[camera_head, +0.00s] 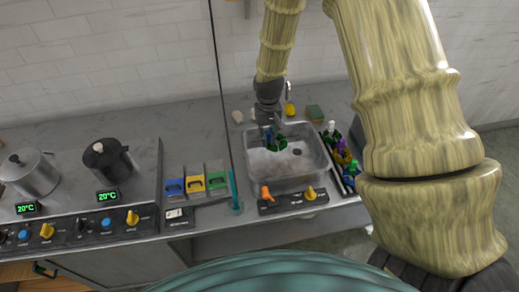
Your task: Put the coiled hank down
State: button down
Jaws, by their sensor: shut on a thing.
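My gripper (268,127) reaches down over the grey sink basin (322,168) at the centre right. It is shut on a small green coiled hank (280,142), which hangs at or just below the fingertips, over the basin. The hank is small and partly hidden by the fingers. I cannot tell whether it touches the basin floor. Several more coloured coils, green, purple and brownish (342,156), sit in a dark rack just right of the sink.
Blue, yellow and green bins (195,183) stand left of the sink, near a teal upright tool (235,190). A panel with orange and yellow knobs (287,199) fronts the sink. A silver pot (30,174) and a dark pot (108,160) stand at the left.

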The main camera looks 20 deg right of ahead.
jog(key=shift+w+d+f, duration=0.15)
jog(key=shift+w, duration=0.3)
jog(key=shift+w+d+f, duration=0.1)
jog(key=shift+w, duration=0.3)
jog(key=f+b, duration=0.2)
jog(key=f, duration=0.1)
jog(key=f+b, duration=0.3)
jog(key=f, duration=0.1)
jog(key=shift+s+a+f+b, duration=0.1)
jog(key=shift+a+f+b, duration=0.1)
jog(key=shift+f+b, duration=0.15)
jog(key=shift+f, duration=0.2)
jog(key=shift+d+f+b, duration=0.25)
jog(key=shift+b, duration=0.05)
jog(key=shift+s+f+b, duration=0.15)
jog(key=shift+f+b, duration=0.15)
jog(key=f, duration=0.1)
jog(key=f+b, duration=0.1)
jog(key=shift+w+a+f+b, duration=0.1)
jog(key=shift+w+f+b, duration=0.1)
jog(key=shift+f+b, duration=0.1)
jog(key=shift+s+r, duration=0.1)
jog(key=shift+r, duration=0.05)
